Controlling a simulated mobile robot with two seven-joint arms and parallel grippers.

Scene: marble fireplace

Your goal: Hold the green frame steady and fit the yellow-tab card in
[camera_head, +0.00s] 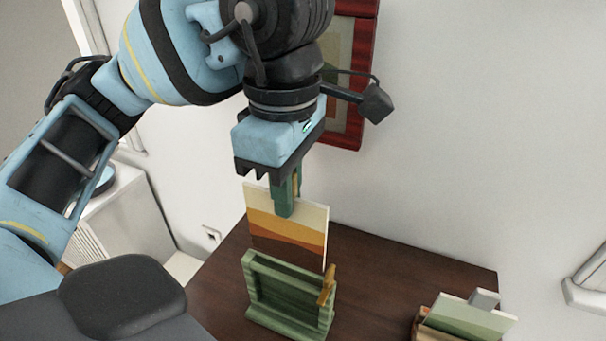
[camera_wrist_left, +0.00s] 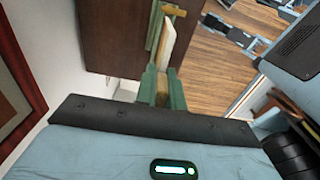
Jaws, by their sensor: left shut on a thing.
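The card (camera_head: 285,228), with cream, orange and brown bands, hangs upright from my left gripper (camera_head: 287,198). Its green fingers are shut on the card's top; the yellow tab (camera_wrist_left: 162,86) shows between them in the left wrist view. The green frame (camera_head: 290,318) stands on the dark table with its slot upward and an ochre piece (camera_head: 327,288) at its right end. The card appears just behind and above the frame; its lower edge is partly hidden, and I cannot tell whether they touch. No gripper holds the frame. My right gripper is not clearly seen.
The dark brown table (camera_head: 385,280) has bare room right of the frame. A wooden holder (camera_head: 430,330) with a green-banded card (camera_head: 467,316) and grey tab stands at the right front. A red picture frame (camera_head: 347,133) hangs on the wall behind my left arm.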

